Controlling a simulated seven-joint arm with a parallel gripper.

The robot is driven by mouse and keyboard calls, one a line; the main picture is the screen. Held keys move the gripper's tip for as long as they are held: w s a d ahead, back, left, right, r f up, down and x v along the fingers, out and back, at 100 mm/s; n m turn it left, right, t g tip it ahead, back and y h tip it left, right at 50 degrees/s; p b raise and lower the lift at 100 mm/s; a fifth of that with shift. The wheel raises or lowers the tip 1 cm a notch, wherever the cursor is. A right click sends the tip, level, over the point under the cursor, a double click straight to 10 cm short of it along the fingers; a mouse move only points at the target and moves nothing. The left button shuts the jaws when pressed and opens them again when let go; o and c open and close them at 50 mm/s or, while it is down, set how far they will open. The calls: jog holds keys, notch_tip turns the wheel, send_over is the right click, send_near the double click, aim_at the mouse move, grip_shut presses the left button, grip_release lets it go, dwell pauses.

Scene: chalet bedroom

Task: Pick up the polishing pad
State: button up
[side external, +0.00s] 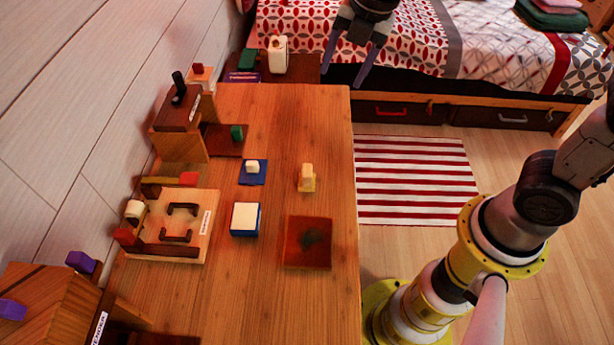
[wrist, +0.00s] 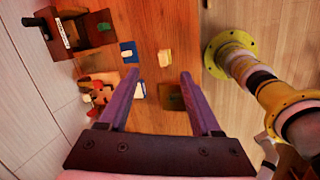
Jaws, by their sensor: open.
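No object is labelled as the polishing pad, and I cannot tell for certain which one it is. Small candidates on the wooden table (side external: 290,120) are a yellow piece with a pale upright block (side external: 307,178), a flat blue piece with a white knob (side external: 252,172) and a blue block with a cream top (side external: 245,218). The yellow piece (wrist: 164,58) and the blue piece (wrist: 127,52) also show in the wrist view. My gripper (side external: 345,76) is open and empty, high above the table's far end. Its purple fingers (wrist: 160,74) are spread wide in the wrist view.
A brown square plate with a dark smudge (side external: 307,257) lies near the table's right edge. A wooden tray with dark handles (side external: 197,195) and wooden stands (side external: 178,140) line the left wall. A bed (side external: 420,45) stands beyond. The table's middle has free room.

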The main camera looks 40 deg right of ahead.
jog(key=w+a+f+n+g, duration=0.25)
jog(key=a+f, duration=0.25)
jog(key=f, duration=0.4)
send_over(307, 170)
jog(key=shift+n+g+h, duration=0.25)
jog(key=shift+h, duration=0.05)
jog(key=f, duration=1.1)
jog(key=shift+s+a+f, duration=0.25)
jog(key=shift+f, duration=0.15)
jog(key=shift+w+d+f, duration=0.15)
jog(key=shift+f, duration=1.3)
jog(key=shift+w+d+f, duration=0.1)
jog(key=shift+f, duration=1.3)
jog(key=shift+c, duration=0.3)
grip_shut()
